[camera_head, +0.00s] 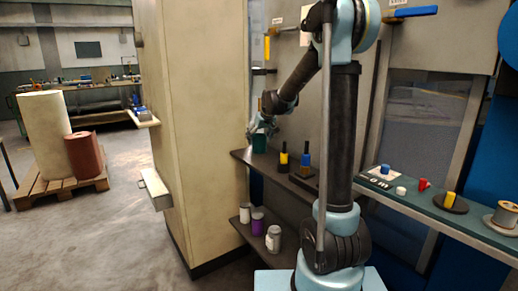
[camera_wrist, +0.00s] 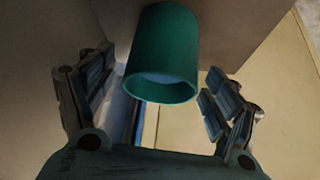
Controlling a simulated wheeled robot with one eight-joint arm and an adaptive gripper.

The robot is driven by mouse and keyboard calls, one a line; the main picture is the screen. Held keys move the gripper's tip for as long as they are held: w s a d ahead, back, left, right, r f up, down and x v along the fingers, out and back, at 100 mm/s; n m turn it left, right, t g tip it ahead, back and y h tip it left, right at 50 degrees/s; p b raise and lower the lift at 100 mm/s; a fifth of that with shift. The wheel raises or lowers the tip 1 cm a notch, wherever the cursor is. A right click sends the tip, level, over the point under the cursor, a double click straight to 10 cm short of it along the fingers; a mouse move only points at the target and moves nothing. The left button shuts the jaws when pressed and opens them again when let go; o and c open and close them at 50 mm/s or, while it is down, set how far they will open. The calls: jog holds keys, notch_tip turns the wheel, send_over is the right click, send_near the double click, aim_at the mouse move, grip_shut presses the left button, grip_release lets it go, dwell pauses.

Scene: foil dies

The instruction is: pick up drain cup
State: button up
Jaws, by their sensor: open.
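The drain cup appears to be the green cup (camera_wrist: 163,45) in the wrist view, ahead of and between my open fingers, with its rim toward the camera. In the head view the green cup (camera_head: 259,143) is at the left end of the upper shelf, next to the cream cabinet and partly hidden by my gripper. My gripper (camera_wrist: 163,108) is open, with a finger on each side below the cup. In the head view my gripper (camera_head: 256,128) is small and dark at the cup. I cannot tell whether the fingers touch it.
The upper shelf (camera_head: 268,167) also holds a yellow-and-black item (camera_head: 283,160) and a blue-and-orange item (camera_head: 305,160) to the right. The tall cream cabinet (camera_head: 200,120) stands close on the left. Several jars, including a purple one (camera_head: 257,221), stand on the lower shelf.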

jog(key=shift+w+f, duration=0.15)
jog(key=shift+f, duration=0.1)
jog(key=c, duration=1.3)
jog(key=shift+o, duration=0.2)
